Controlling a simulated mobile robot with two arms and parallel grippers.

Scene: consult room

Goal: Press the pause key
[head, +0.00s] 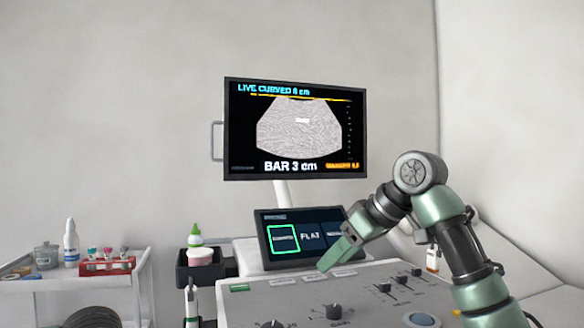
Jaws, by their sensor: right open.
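A grey ultrasound console (370,306) fills the lower middle. Along its back edge runs a row of keys: a green key (240,288) at the left, then pale keys (281,282), with others further right. Their labels are too small to read, so I cannot tell which one is the pause key. My right gripper (326,265) comes in from the right and points down-left, its tip close above the right part of this row. Whether it touches a key is not clear. The monitor (296,130) reads "LIVE CURVED" and "BAR 3 cm". My left gripper is not in view.
A tilted touch panel (300,237) stands behind the keys, partly behind my right arm. Knobs (333,311) and sliders (401,279) rise from the console. A dark holder (200,270) with bottles is at its left. A white cart (95,280) stands far left.

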